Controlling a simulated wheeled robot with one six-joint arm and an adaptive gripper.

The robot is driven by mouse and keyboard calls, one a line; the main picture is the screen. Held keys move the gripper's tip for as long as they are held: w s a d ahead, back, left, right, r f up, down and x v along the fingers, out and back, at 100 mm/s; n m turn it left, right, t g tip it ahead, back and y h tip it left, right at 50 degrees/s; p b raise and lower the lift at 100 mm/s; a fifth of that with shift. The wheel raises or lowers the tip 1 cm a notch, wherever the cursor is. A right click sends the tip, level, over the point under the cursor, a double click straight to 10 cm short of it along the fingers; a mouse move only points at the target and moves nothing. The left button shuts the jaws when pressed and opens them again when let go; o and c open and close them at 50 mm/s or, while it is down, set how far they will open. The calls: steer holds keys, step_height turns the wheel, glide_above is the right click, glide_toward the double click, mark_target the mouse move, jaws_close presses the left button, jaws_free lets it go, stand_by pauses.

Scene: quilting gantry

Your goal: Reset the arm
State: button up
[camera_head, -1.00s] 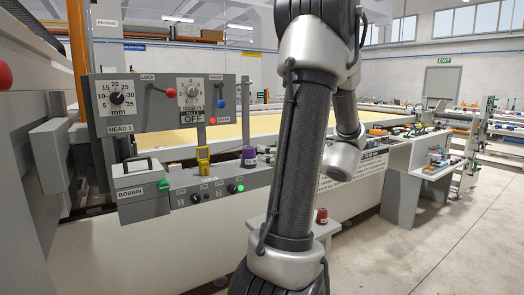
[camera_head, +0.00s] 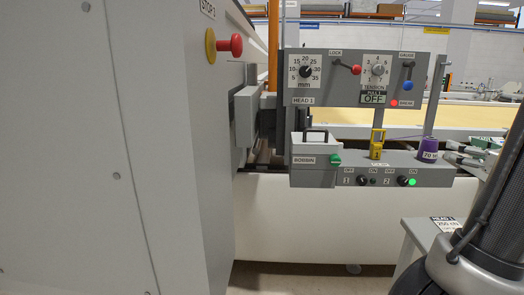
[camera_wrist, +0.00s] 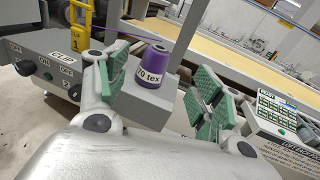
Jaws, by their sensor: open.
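My gripper (camera_wrist: 157,74) has its two green-padded fingers spread apart in the wrist view, with nothing held. A purple cone labelled 70 tex (camera_wrist: 153,66) shows between the fingers, standing on a grey ledge beyond them. In the head view my gripper (camera_head: 482,153) is at the right edge, just right of the purple cone (camera_head: 428,150) and apparently apart from it. My arm is mostly cut off at the lower right.
The grey control panel (camera_head: 333,62) has dials and levers. Below it are a bobbin box (camera_head: 312,173), a yellow clip tool (camera_head: 377,138) and switches (camera_head: 405,181). A red stop button (camera_head: 230,46) juts from a large grey cabinet (camera_head: 165,150) on the left.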

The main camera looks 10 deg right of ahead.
steer(key=s+a+f+n+g+y, duration=0.2)
steer(key=s+a+f+n+g, duration=0.4)
steer(key=a+n, duration=0.25)
steer(key=s+a+f+n+g+y, duration=0.3)
steer(key=s+a+f+n+g, duration=0.35)
steer(key=n, duration=0.25)
steer(key=w+a+r+n+h, duration=0.1)
steer(key=a+r+n, duration=0.3)
steer(key=n, duration=0.5)
steer(key=w+a+r+n+h, duration=0.1)
steer(key=a+r+n+h, duration=0.2)
steer(key=a+r+n, duration=0.2)
steer(key=a+n, duration=0.3)
steer(key=n, duration=0.1)
steer(key=shift+w+h, duration=0.15)
steer(key=shift+h, duration=0.15)
